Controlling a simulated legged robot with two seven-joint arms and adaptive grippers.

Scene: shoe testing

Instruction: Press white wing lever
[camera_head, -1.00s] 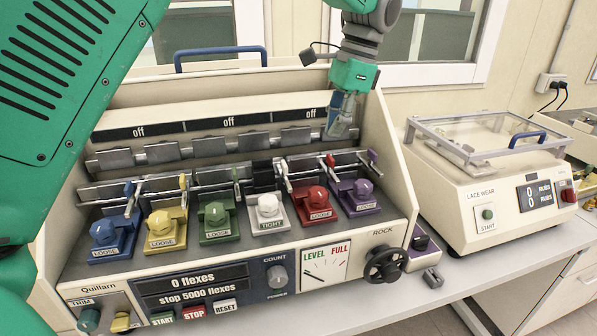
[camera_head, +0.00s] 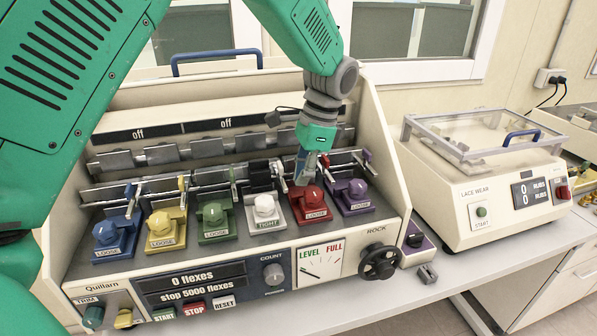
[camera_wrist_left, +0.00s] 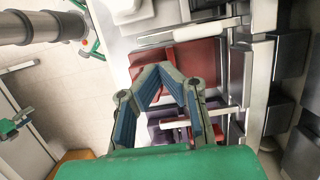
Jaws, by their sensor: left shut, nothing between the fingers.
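The white clamp block (camera_head: 264,212) with its round white lever knob stands in the front row of the flexing machine, with a label reading TIGHT. A red block (camera_head: 314,206) stands just right of it, with a label reading LOOSE. My left gripper (camera_head: 302,182) is shut and empty, pointing down at the back left of the red block, to the right of the white one. In the wrist view its fingertips (camera_wrist_left: 158,78) meet in front of the red block (camera_wrist_left: 196,62); whether they touch it I cannot tell. My right gripper is not in view.
Blue (camera_head: 116,236), yellow (camera_head: 165,230), green (camera_head: 214,222) and purple (camera_head: 352,196) blocks share the row, labelled LOOSE. A black handwheel (camera_head: 380,262) sits at the machine's front right. A lace wear tester (camera_head: 462,190) stands at the right.

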